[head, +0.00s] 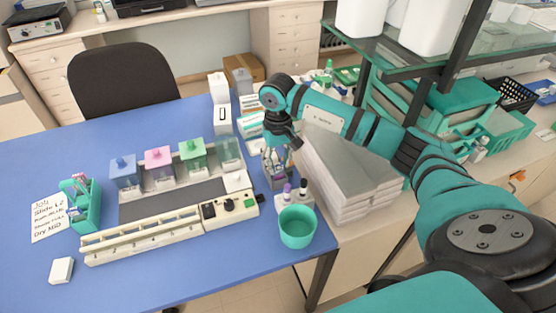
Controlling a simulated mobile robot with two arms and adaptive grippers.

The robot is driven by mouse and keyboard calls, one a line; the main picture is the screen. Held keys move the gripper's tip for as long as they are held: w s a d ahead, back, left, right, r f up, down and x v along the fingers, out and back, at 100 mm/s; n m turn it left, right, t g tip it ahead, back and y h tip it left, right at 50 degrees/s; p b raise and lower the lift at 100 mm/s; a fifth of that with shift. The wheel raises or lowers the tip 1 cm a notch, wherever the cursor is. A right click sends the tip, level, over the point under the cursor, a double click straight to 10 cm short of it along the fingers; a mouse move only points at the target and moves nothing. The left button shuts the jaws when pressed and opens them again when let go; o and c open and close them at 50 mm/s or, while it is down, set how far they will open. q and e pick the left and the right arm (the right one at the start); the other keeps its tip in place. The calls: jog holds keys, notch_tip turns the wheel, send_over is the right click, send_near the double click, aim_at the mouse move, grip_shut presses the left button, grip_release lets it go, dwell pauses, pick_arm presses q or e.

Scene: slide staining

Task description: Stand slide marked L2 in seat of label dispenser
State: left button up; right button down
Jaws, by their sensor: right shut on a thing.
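My right gripper (273,160) points down over the right part of the blue table. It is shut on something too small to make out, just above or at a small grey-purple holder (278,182). A slide marked L2 cannot be picked out. A teal rack (88,212) with several thin upright pieces stands at the left, next to a handwritten note (48,217) that mentions a slide. I cannot tell for sure which thing is the label dispenser; a white upright unit (221,117) stands at the table's back. My left gripper is not in view.
A staining station with blue, pink (159,160) and green lidded jars stands mid-table, with a long cream slotted strip (143,235) in front. A teal cup (297,227) and small bottles stand below my right gripper. A grey stack (348,180) lies right. The front left is mostly clear.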

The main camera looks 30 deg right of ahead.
jog(key=shift+f, duration=0.1)
jog(key=c, duration=0.9)
grip_release()
notch_tip(320, 180, up, 8)
jog(key=shift+f, duration=0.2)
